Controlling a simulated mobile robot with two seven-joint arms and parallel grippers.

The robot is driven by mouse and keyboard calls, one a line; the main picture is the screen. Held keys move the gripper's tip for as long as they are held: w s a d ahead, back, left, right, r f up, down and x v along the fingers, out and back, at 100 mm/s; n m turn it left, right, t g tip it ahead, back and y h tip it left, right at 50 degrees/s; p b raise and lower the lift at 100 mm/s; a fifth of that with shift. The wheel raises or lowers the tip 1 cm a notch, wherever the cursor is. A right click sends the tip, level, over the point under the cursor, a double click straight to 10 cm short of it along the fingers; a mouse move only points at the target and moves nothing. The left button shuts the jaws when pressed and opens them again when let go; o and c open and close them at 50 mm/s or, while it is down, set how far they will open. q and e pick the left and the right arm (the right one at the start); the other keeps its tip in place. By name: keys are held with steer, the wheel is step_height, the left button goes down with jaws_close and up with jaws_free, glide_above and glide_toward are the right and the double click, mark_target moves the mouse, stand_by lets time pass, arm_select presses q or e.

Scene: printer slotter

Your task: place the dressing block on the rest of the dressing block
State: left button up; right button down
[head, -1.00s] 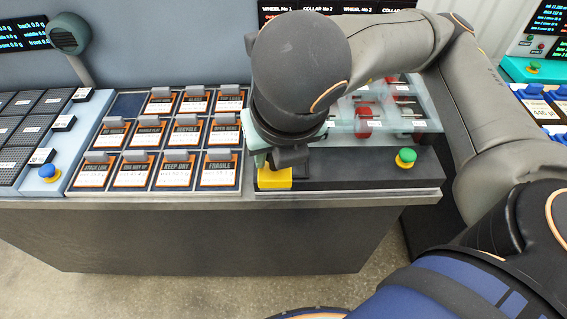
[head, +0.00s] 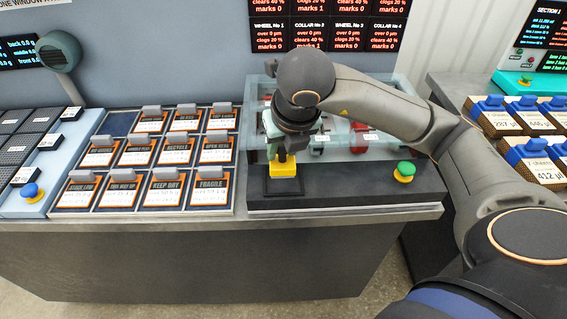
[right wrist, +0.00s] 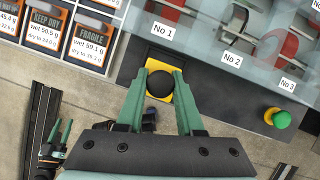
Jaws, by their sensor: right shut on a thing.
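The dressing block (head: 285,168) is yellow with a black round knob on top. My right gripper (head: 287,148) is shut on it by the knob. In the right wrist view the dressing block (right wrist: 160,82) sits between the green fingertips of my right gripper (right wrist: 164,88). A black square plate (head: 283,188), which looks like the rest, shows below and in front of the block on the dark front ledge. Whether block and plate touch I cannot tell. Green fingers at the lower left of the right wrist view look like my left gripper (right wrist: 56,138); their opening is unclear.
Behind the block stands a clear-walled box (head: 345,132) with red wheels and numbered labels. A green button (head: 404,171) sits right on the ledge. Card holders (head: 145,160) lie to the left. The ledge between block and button is clear.

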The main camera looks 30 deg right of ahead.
mark_target(284, 159)
steer(key=shift+w+d+f, duration=0.15)
steer(key=shift+d+f, duration=0.05)
steer(key=shift+f, duration=0.05)
steer(key=f, duration=0.3)
steer(key=shift+w+d+f, duration=0.1)
steer(key=shift+w+d, duration=0.1)
steer(key=shift+f, duration=0.2)
steer(key=shift+f, duration=0.25)
steer(key=c, duration=0.5)
jaws_free()
steer(key=shift+r, duration=0.1)
steer(key=shift+c, duration=0.2)
